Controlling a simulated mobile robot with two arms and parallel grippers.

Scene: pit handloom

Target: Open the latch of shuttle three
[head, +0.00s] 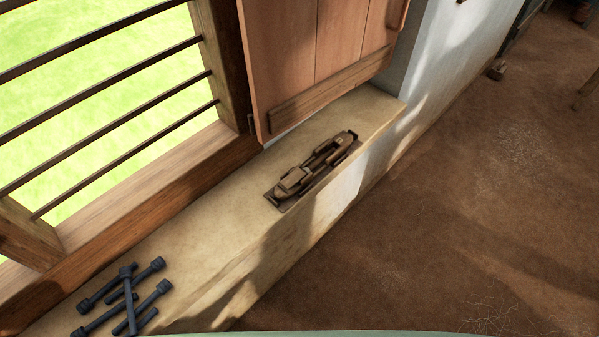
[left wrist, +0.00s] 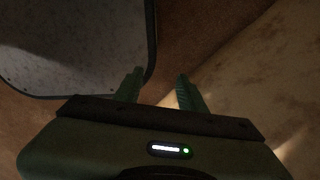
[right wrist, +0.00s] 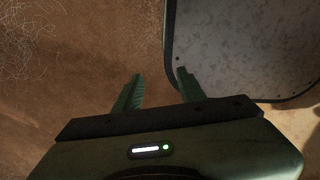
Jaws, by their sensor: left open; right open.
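A brown wooden shuttle (head: 335,149) lies in a shallow dark holder (head: 284,206) on the sill, below the wooden shutter. A blocky brown piece (head: 294,180) sits at its near left end. The latch is too small to tell apart, and no number shows on the shuttle. My left gripper (left wrist: 158,82) is open and empty in the left wrist view, over the floor and the edge of a pale surface. My right gripper (right wrist: 158,80) is open and empty in the right wrist view, above the brown floor. Neither gripper shows in the head view.
Several dark bobbin-like rods (head: 127,298) lie in a heap on the sill (head: 215,232) at the lower left. A barred window (head: 110,100) and a wooden shutter (head: 315,50) stand behind the sill. The earthen floor (head: 450,220) at right is mostly clear.

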